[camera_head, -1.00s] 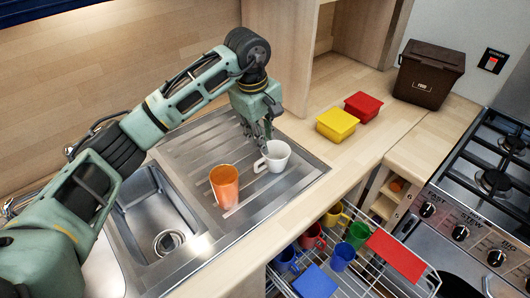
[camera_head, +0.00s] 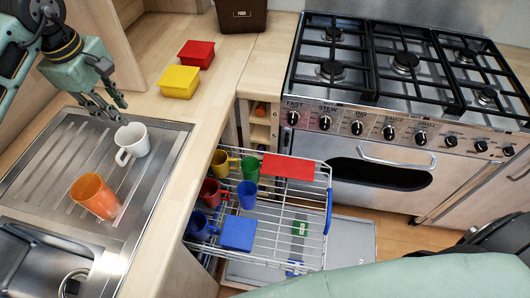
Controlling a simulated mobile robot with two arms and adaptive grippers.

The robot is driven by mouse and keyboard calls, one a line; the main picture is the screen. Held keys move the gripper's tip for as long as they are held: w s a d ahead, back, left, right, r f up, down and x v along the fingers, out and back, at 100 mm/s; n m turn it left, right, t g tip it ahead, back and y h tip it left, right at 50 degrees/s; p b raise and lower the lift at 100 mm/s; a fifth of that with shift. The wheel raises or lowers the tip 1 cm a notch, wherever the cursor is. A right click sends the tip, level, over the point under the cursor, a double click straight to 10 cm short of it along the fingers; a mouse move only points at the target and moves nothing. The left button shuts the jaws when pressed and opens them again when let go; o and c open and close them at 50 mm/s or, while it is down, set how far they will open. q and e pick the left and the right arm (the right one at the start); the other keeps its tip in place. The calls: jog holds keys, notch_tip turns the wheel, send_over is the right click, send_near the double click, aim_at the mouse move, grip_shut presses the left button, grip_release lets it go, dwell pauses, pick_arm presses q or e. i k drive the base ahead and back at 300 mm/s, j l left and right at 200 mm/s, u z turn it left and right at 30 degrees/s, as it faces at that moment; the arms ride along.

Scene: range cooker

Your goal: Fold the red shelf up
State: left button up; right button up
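The red shelf (camera_head: 288,167) is a flat panel at the back of the pulled-out wire rack (camera_head: 290,222). It lies roughly level, folded down over the rack. A similar blue shelf (camera_head: 238,233) lies flat nearer the front. My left gripper (camera_head: 120,113) is open and empty above the draining board, just behind the white mug (camera_head: 132,143) and far left of the red shelf. My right gripper is out of view.
An orange cup (camera_head: 95,196) is on the draining board. The cooker (camera_head: 400,118) stands behind the rack, to the right.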

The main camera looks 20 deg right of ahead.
aim_at(277, 166)
jog(key=z, duration=0.8)
